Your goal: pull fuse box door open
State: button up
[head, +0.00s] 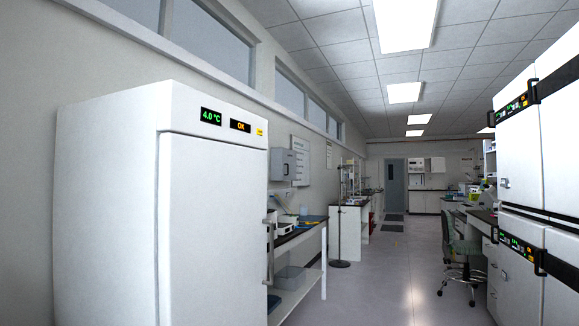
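A grey fuse box (282,164) is mounted on the left wall, beyond the tall white fridge and above a bench. It is small and far off in the head view. Its door looks closed, and a small dark spot shows on its front. My gripper is not in the head view.
The white fridge (212,215) fills the left foreground, with a vertical handle (269,248) on its right edge. A bench (300,237) stands beyond it. White incubators (520,260) and a chair (462,262) are at right. The floor aisle (395,275) between is clear.

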aim_at(288, 157)
jog(key=u, duration=0.8)
jog(key=i+j+z, duration=0.1)
jog(key=i, duration=0.45)
jog(key=i+j+z, duration=0.1)
jog(key=i, duration=0.5)
jog(key=i+l+z, duration=0.2)
jog(key=i+z, duration=0.2)
jog(key=i, duration=0.2)
jog(key=i+z, duration=0.45)
jog(key=i, duration=0.15)
jog(key=i+j+z, duration=0.25)
jog(key=i+z, duration=0.15)
jog(key=i, duration=0.2)
jog(key=i+z, duration=0.15)
jog(key=i, duration=0.8)
jog(key=i+z, duration=0.2)
jog(key=i, duration=0.75)
jog(key=i+u, duration=0.15)
jog(key=i, duration=0.45)
jog(key=i+u, duration=0.15)
jog(key=i, duration=0.5)
jog(key=i+l+u, duration=0.15)
jog(key=i, duration=0.45)
jog(key=i+u, duration=0.8)
jog(key=i+l+u, duration=0.4)
jog(key=i+u, duration=0.1)
jog(key=u, duration=0.35)
jog(key=j, duration=0.05)
